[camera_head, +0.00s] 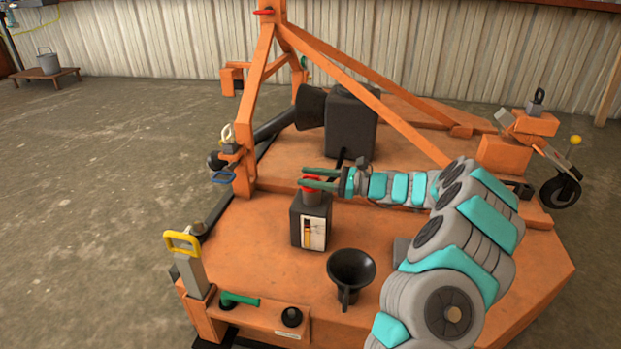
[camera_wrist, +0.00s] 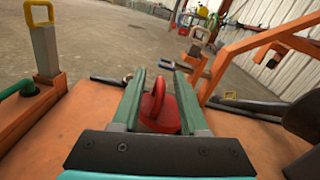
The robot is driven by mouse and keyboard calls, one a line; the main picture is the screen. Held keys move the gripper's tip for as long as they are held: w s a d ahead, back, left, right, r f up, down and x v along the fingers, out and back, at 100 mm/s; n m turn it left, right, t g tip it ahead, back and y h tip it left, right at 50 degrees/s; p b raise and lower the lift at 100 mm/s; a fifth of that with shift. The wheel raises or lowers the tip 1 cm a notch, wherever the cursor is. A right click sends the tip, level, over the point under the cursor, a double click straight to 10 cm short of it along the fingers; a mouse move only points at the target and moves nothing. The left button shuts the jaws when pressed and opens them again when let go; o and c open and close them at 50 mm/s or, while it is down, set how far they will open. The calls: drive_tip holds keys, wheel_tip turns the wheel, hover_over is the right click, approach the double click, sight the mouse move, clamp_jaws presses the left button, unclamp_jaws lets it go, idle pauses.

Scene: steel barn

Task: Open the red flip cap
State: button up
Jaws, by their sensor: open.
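The red flip cap (camera_head: 311,183) sits on top of a dark upright box-shaped container with a pale label (camera_head: 312,232), on the orange deck. In the wrist view the red cap (camera_wrist: 160,108) has a raised loop and lies between my two green fingers. My gripper (camera_head: 318,178) reaches in from the right at cap height, and its fingers are open around the cap. The cap looks closed down on the neck. I cannot tell whether either finger touches it. In the wrist view my gripper (camera_wrist: 168,85) hides the container below.
A black funnel (camera_head: 350,272) stands on the orange deck (camera_head: 420,160) in front of the container. A frame post (camera_head: 250,150) rises behind it to the left. A yellow-handled lever (camera_head: 187,255) and a green handle (camera_head: 240,300) are at the front left.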

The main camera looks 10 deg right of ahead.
drive_tip(key=shift+c, duration=0.4)
clamp_jaws()
idle(1.0)
